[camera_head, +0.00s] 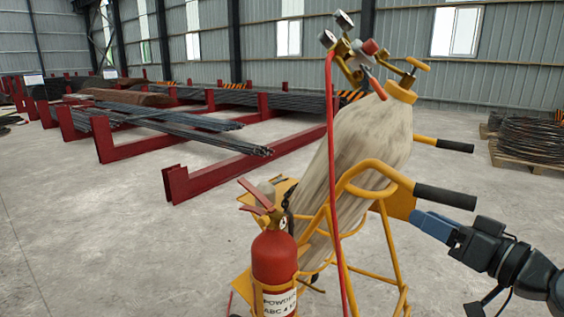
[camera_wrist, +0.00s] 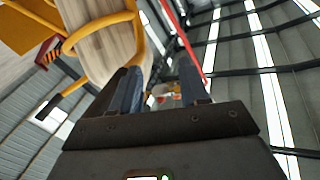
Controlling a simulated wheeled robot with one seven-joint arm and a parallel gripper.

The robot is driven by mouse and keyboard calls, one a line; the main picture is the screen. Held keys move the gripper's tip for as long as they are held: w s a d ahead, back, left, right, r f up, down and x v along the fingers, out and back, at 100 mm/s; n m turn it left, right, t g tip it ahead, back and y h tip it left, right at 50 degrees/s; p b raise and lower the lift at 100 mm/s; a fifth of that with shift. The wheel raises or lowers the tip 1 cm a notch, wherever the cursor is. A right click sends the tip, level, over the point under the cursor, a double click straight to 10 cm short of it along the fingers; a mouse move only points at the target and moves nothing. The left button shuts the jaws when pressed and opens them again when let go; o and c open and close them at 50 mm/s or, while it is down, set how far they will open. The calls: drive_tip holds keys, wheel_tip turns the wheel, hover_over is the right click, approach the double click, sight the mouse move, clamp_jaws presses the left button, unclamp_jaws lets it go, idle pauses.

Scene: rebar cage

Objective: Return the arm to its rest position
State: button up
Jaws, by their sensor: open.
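My arm enters the head view from the lower right. My gripper (camera_head: 418,220) has blue fingers pointing left, close to the yellow frame and black grip of a cylinder cart (camera_head: 392,262); I cannot tell if they touch. In the wrist view my gripper (camera_wrist: 160,84) shows two separated fingers with nothing held between them. The worn beige cylinder (camera_head: 362,150) leans in the cart, and it fills the upper left of the wrist view (camera_wrist: 102,45). A red hose (camera_head: 331,140) runs down from the gauges (camera_head: 345,45) at the cylinder's top.
A red fire extinguisher (camera_head: 274,258) stands at the cart's front left. Red racks (camera_head: 215,175) with dark rebar (camera_head: 190,127) stretch across the back left. A coil of rod (camera_head: 535,138) lies on a pallet at right. Open concrete floor lies at left.

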drive_tip(key=s+a+f+m+h+p, duration=0.2)
drive_tip(key=s+f+m+h, duration=0.15)
drive_tip(key=s+f, duration=0.55)
drive_tip(key=s+a+f+m+h+p, duration=0.15)
drive_tip(key=s+f+h, duration=0.45)
drive_tip(key=s, duration=0.6)
drive_tip(key=s+r+n+p, duration=0.1)
drive_tip(key=s+r, duration=0.3)
drive_tip(key=s, duration=0.8)
drive_tip(key=s+a+r+n+p, duration=0.1)
drive_tip(key=s+r, duration=0.3)
drive_tip(key=s, duration=0.8)
drive_tip(key=shift+s+r+n+g+p, duration=0.15)
drive_tip(key=shift+s+n+g+p, duration=0.25)
drive_tip(key=shift+n, duration=0.2)
drive_tip(key=shift+w+y, duration=0.15)
drive_tip(key=shift+y, duration=0.1)
